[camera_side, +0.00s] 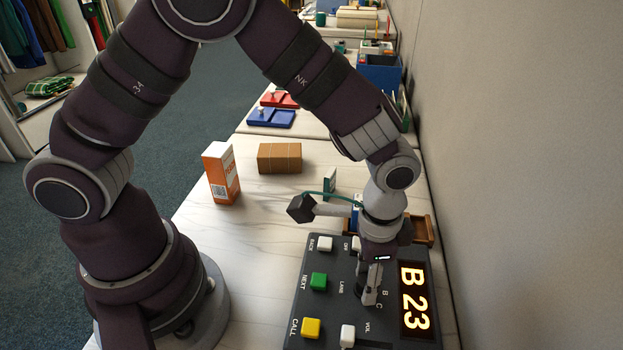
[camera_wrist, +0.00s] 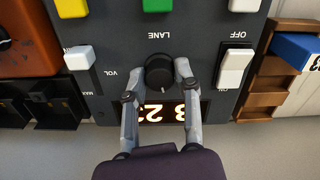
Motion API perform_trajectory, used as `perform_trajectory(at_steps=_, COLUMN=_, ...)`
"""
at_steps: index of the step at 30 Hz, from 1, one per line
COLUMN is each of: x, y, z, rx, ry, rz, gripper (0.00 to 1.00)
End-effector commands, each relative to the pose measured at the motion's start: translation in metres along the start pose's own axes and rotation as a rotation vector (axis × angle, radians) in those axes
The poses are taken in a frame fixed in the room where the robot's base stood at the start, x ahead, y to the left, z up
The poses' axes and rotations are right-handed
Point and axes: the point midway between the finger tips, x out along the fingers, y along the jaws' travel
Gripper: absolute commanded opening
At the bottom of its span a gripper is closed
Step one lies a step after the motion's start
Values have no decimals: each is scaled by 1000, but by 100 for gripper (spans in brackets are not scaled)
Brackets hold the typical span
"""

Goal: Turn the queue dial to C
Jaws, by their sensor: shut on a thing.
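The queue dial (camera_wrist: 159,73) is a round black knob on the dark grey console (camera_side: 305,285), below the LANE label in the wrist view. My gripper (camera_wrist: 159,68) points down at the console with one finger on each side of the dial, shut on it. In the side view my gripper (camera_side: 371,296) hides most of the dial; the printed letters B and C show beside it. The lit display (camera_side: 413,300) reads B 23; it is partly covered by my fingers in the wrist view.
The console carries a white BACK button (camera_side: 325,244), green NEXT button (camera_side: 318,282), yellow CALL button (camera_side: 311,328), white VOL slider (camera_side: 347,336) and OFF switch (camera_wrist: 235,69). An orange-white box (camera_side: 221,173) and brown parcel (camera_side: 279,158) stand farther back. A wall (camera_side: 500,150) runs along the right.

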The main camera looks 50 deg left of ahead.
Motion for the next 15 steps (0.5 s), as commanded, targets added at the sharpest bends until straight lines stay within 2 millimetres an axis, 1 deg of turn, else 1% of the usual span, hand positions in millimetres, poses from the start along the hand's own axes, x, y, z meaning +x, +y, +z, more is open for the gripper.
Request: perform_trajectory(at_steps=15, x=0, y=0, z=0, rx=485, ry=1, rz=0, gripper=0)
